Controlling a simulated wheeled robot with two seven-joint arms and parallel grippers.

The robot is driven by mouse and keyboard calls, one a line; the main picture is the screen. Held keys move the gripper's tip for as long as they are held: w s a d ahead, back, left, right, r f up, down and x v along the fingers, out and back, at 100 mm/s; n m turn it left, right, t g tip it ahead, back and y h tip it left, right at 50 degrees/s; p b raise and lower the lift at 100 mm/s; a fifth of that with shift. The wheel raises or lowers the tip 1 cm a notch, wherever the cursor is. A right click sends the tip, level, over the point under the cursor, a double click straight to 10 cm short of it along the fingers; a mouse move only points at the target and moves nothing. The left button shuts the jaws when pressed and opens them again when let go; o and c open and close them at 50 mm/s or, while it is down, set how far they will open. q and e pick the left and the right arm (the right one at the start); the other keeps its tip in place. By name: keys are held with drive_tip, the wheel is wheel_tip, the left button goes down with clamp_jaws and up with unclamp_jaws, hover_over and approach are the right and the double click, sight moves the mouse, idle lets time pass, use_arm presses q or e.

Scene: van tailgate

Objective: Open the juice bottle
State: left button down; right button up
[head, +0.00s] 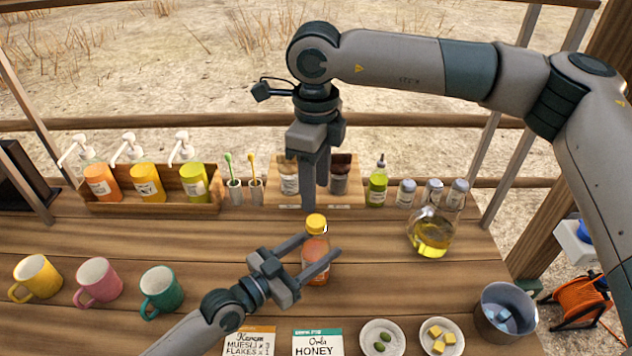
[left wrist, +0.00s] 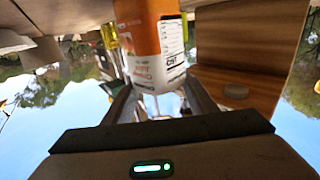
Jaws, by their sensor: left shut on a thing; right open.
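The juice bottle (head: 316,252) stands upright on the wooden table, with orange contents and a yellow-orange cap (head: 316,223) on top. My left gripper (head: 318,258) has its fingers on either side of the bottle's body and is shut on it. In the left wrist view the bottle (left wrist: 150,45) shows its orange and white label between the two fingers (left wrist: 155,100). My right gripper (head: 315,195) points down just above the cap, with its fingers open. Whether the fingers touch the cap cannot be told.
Behind stand a wooden rack of pump bottles (head: 205,208), toothbrush cups (head: 245,192) and jars (head: 406,193). A glass oil jug (head: 432,235) stands to the right. Mugs (head: 98,282) are at left. Cards (head: 317,343), small bowls (head: 382,333) and a grey bucket (head: 505,308) are in front.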

sight(316, 220)
drive_tip(key=m, duration=0.7)
drive_tip(key=shift+m, duration=0.3)
drive_tip(key=m, duration=1.9)
drive_tip(key=shift+m, duration=0.4)
drive_tip(key=shift+f, duration=4)
drive_tip(key=shift+c, duration=0.4)
